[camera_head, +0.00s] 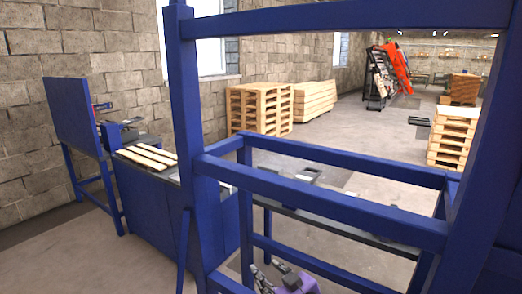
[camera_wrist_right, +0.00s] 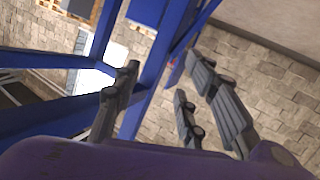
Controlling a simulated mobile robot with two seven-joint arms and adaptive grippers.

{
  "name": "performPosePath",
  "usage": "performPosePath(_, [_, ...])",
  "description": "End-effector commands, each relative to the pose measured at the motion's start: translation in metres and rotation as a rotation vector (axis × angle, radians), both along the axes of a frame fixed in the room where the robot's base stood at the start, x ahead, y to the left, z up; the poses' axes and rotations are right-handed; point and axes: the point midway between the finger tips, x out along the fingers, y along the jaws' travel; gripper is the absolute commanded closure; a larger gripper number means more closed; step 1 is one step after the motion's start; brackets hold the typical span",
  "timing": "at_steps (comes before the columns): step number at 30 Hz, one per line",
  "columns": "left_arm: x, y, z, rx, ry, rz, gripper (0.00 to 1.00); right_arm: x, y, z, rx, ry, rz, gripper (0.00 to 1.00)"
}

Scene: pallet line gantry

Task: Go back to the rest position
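My right gripper (camera_head: 268,270) shows at the bottom edge of the head view, low behind the bars of the blue frame (camera_head: 318,214). Only part of its purple body and dark fingers is visible there. In the right wrist view its dark fingers (camera_wrist_right: 160,76) stand apart with nothing between them. Blue beams and the block wall show beyond the fingers. My left gripper is in neither view.
Blue posts and rails stand close around the right gripper. A conveyor line with wooden boards (camera_head: 151,156) is at the left, beside a blue panel (camera_head: 73,117). Pallet stacks (camera_head: 260,108) stand on the floor behind. Open floor lies farther back.

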Motion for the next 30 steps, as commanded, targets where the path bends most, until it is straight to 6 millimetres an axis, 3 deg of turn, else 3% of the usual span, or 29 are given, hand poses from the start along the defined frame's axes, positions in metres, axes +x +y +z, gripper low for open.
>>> performPosePath(1, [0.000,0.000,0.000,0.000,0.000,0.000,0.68,-0.020,-0.014,-0.026,0.025,0.030,-0.051,0.61])
performPosePath(5, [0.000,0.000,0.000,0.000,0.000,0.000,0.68,-0.072,-0.057,-0.084,0.052,0.097,-0.186,0.61])
performPosePath(8, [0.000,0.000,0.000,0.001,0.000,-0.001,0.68,-0.122,-0.091,-0.130,0.055,0.171,-0.294,0.61])
performPosePath(12, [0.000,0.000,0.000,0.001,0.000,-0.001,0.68,-0.202,-0.132,-0.188,0.042,0.299,-0.429,0.61])
performPosePath(18, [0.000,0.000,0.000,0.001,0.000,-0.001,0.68,-0.304,-0.161,-0.244,0.045,0.476,-0.555,0.61])
performPosePath(21, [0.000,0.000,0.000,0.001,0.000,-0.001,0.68,-0.335,-0.163,-0.257,0.042,0.527,-0.578,0.61])
performPosePath(24, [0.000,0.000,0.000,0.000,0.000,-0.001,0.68,-0.350,-0.165,-0.263,0.037,0.551,-0.587,0.61])
performPosePath(30, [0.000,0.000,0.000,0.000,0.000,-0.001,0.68,-0.353,-0.166,-0.264,0.035,0.557,-0.587,0.61])
